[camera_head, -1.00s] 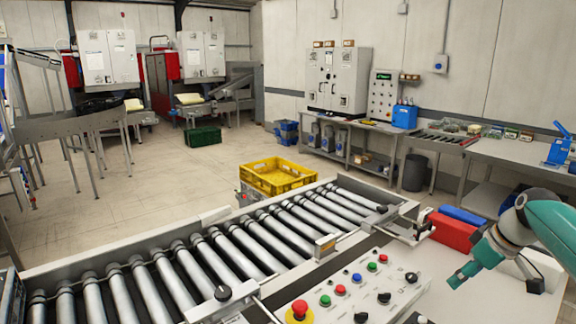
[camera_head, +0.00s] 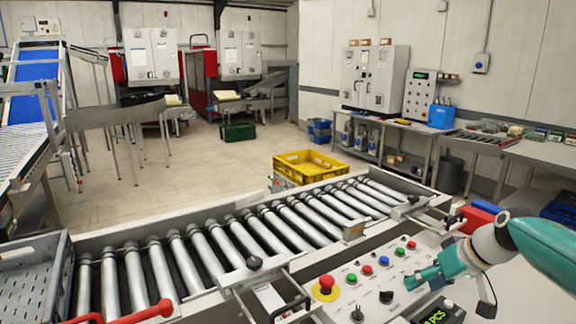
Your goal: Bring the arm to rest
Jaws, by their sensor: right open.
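My right arm comes in from the right edge, with a teal link and a pale grey wrist. My right gripper (camera_head: 450,296), with teal fingers, is open and empty. It hangs in front of the right part of the control panel (camera_head: 339,305), close to its buttons in the picture. I cannot tell whether it touches the panel. My left gripper is not in view.
The roller conveyor (camera_head: 245,237) crosses the front. A grey perforated crate (camera_head: 30,285) stands at its left end. A yellow crate (camera_head: 308,168) is behind it. A red bin (camera_head: 478,217) lies near my right wrist. Open floor extends behind.

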